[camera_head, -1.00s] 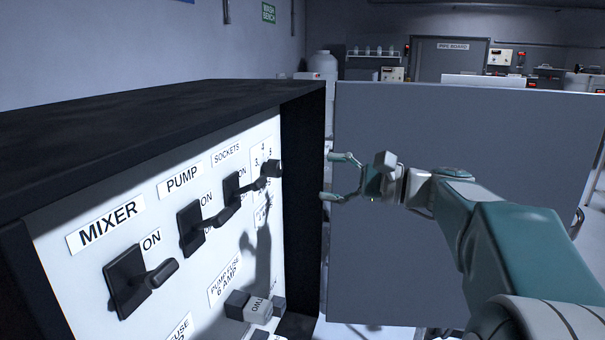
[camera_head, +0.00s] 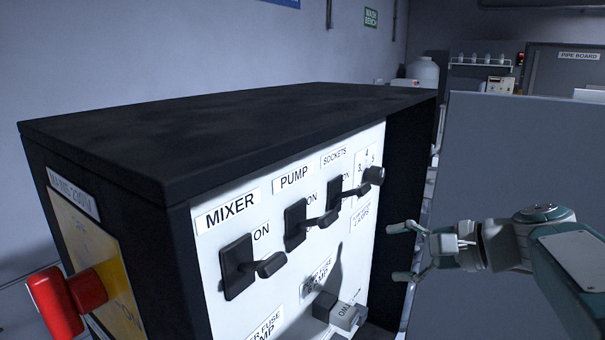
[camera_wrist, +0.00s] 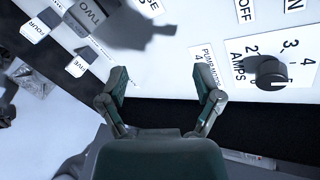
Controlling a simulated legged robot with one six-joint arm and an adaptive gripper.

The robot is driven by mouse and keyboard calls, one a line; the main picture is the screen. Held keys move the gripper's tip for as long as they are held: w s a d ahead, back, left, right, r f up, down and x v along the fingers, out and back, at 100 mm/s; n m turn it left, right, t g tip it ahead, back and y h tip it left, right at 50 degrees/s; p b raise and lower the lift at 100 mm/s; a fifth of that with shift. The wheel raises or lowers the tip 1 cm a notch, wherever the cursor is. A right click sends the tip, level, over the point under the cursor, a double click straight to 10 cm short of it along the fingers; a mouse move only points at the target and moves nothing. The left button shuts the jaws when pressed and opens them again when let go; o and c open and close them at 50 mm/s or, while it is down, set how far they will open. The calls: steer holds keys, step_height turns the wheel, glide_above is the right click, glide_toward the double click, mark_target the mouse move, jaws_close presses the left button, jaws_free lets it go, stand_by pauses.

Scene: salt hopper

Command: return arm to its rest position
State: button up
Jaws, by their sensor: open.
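My gripper (camera_head: 398,252) is on the right in the head view, with its fingers spread and pointing left at the switch panel (camera_head: 210,262). Nothing is between the fingers. In the wrist view the open gripper (camera_wrist: 164,88) faces the lower edge of the white panel. My teal and white arm stretches in from the right edge of the head view. The gripper appears apart from the panel, its shadow falling on the panel face.
The black cabinet holds the mixer switch (camera_head: 238,267), pump switch (camera_head: 296,224) and sockets switch (camera_head: 335,196). A rotary knob (camera_wrist: 270,70) marked in amps is near. A red handle (camera_head: 60,298) juts out at left. A grey board (camera_head: 520,150) stands behind the arm.

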steer(key=s+f+n+g+h, duration=0.1)
steer(key=s+f+n+h, duration=1)
steer(key=s+f, duration=0.3)
steer(key=shift+s+a+f+n, duration=0.35)
steer(key=shift+s+a+n, duration=0.05)
steer(key=shift+s+n, duration=0.35)
